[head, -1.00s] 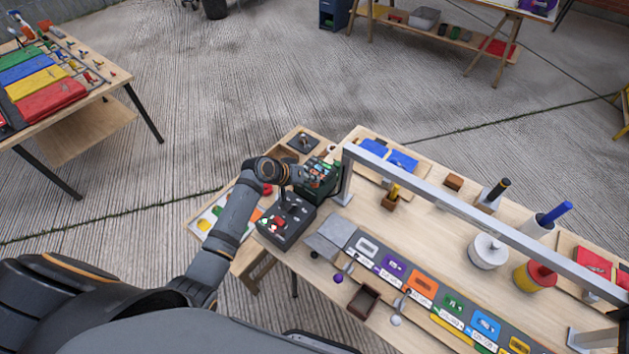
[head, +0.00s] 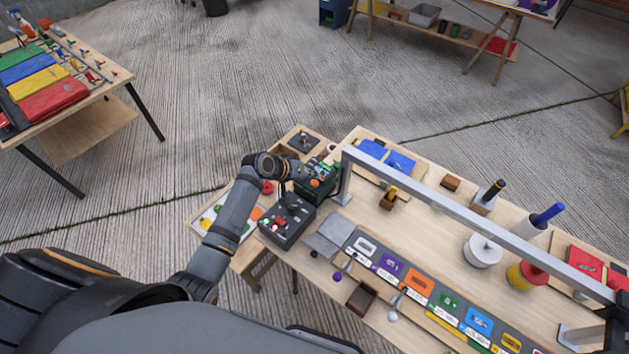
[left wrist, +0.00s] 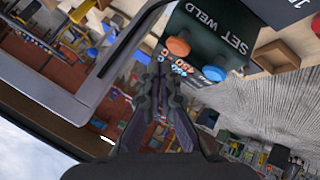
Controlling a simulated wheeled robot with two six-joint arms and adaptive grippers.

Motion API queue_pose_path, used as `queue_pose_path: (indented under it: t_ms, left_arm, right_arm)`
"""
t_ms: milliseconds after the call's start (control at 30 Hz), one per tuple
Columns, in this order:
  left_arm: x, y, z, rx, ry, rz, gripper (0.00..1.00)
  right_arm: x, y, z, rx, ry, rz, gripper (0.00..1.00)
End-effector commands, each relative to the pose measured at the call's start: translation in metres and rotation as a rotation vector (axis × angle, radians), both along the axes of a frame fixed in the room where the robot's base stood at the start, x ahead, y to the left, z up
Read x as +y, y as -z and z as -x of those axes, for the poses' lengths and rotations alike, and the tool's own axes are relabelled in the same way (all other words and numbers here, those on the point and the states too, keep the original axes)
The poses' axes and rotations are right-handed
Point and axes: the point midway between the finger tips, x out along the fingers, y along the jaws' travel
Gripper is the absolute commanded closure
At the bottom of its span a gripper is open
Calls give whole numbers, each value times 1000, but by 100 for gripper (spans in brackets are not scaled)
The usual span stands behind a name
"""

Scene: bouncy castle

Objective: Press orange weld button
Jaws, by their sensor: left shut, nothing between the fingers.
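The dark green welder box (head: 318,190) stands at the left end of the workbench, beside the grey frame post. Its orange button (head: 315,183) shows small in the head view. In the left wrist view the orange button (left wrist: 178,47) sits on the panel near the words SET WELD, with a blue button (left wrist: 213,73) beside it. My left gripper (head: 304,172) is at the box, close to the buttons. In the left wrist view its fingers (left wrist: 160,75) are shut and empty, their tips just below the orange button in the picture. I cannot tell whether they touch the panel. My right gripper is not clearly seen; a dark shape shows at the right edge.
A black control box (head: 287,222) with red and green buttons stands just below the welder. A grey metal frame (head: 470,217) crosses the bench.

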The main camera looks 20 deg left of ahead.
Motion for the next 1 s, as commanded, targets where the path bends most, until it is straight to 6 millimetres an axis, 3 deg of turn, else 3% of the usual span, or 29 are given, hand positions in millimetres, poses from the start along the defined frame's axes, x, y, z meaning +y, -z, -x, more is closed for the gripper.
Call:
queue_pose_path:
  t_ms: [400, 1000]
  left_arm:
    - [0, -46, 0, 0, 0, 0, 100]
    - [0, -45, 0, 0, 0, 0, 100]
  right_arm:
    - [0, -46, 0, 0, 0, 0, 48]
    - [0, -45, 0, 0, 0, 0, 48]
